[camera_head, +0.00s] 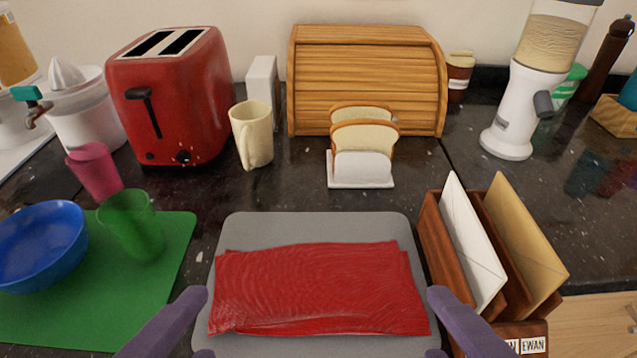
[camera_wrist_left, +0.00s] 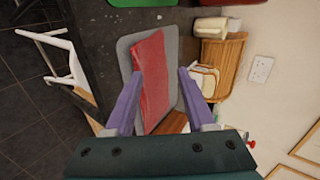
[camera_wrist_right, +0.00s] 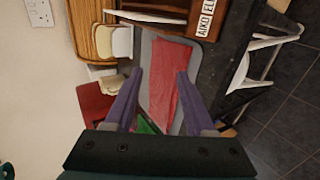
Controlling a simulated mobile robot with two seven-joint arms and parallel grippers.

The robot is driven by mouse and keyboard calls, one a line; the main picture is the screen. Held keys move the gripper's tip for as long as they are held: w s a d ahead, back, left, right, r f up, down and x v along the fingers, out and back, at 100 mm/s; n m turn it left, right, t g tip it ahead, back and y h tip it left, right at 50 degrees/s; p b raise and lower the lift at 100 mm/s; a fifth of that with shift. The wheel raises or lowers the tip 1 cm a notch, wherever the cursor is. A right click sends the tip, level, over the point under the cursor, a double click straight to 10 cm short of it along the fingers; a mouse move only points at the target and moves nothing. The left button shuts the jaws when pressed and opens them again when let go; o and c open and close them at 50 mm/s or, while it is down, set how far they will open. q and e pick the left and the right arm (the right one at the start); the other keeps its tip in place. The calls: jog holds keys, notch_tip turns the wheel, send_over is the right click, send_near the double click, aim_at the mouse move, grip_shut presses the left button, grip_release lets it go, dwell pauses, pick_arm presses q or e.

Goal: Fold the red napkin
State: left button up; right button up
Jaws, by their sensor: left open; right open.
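The red napkin (camera_head: 315,288) lies on a grey mat (camera_head: 315,228) as a wide, wrinkled rectangle. Its edges show slightly offset layers, so it looks folded over. It also shows in the left wrist view (camera_wrist_left: 153,95) and the right wrist view (camera_wrist_right: 167,82). My left gripper (camera_head: 196,308) is at the napkin's left end, open and empty. Its two purple fingers are spread in the left wrist view (camera_wrist_left: 160,73). My right gripper (camera_head: 436,308) is at the napkin's right end, open, with spread fingers and nothing between them in the right wrist view (camera_wrist_right: 160,72).
A wooden letter rack (camera_head: 437,232) with envelopes stands close to the mat's right side. A green mat (camera_head: 172,228) with a blue bowl (camera_head: 40,245) and green cup (camera_head: 130,225) lies left. A toast rack (camera_head: 362,168), mug (camera_head: 252,135) and red toaster (camera_head: 172,95) stand behind.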

pick_arm(q)
jog(key=s+r, duration=0.2)
jog(key=r, duration=0.1)
jog(key=shift+s+r, duration=0.25)
jog(key=shift+s, duration=0.15)
pick_arm(e)
jog(key=s+r, duration=0.2)
jog(key=r, duration=0.1)
jog(key=shift+s+r, duration=0.25)
jog(key=shift+s, duration=0.15)
